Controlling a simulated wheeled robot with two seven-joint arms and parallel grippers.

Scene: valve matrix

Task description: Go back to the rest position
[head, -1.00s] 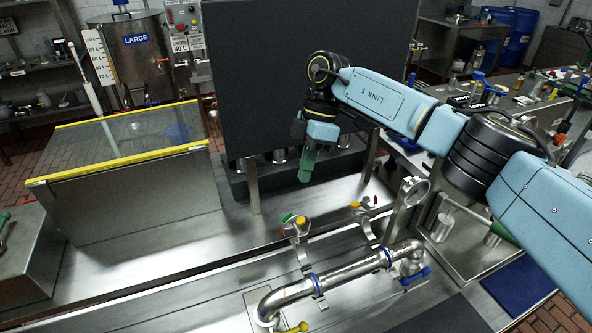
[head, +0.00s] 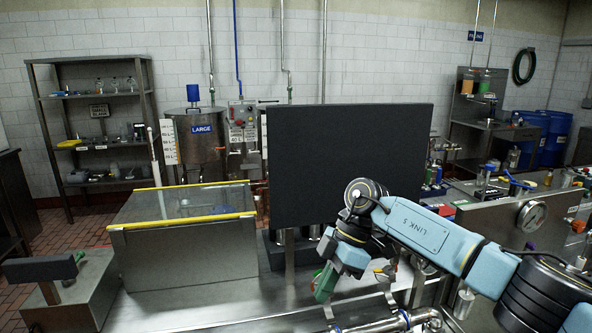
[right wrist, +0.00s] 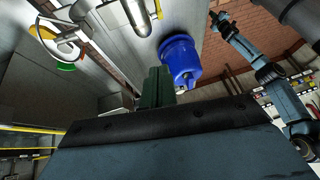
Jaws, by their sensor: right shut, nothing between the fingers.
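My right gripper (head: 325,283) has green fingers and hangs in front of the black panel (head: 350,150), above the steel bench. Its fingers are shut together with nothing between them. In the right wrist view the green fingers (right wrist: 157,86) show at the middle, closed. My right arm reaches in from the lower right in the head view. My left gripper is not in the head view.
A steel pipe (head: 390,324) with clamps runs along the bench below my right gripper. A steel box with yellow edges (head: 185,255) stands left of the panel. A round gauge (head: 531,216) is at right. A blue cylindrical thing (right wrist: 180,56) shows in the right wrist view.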

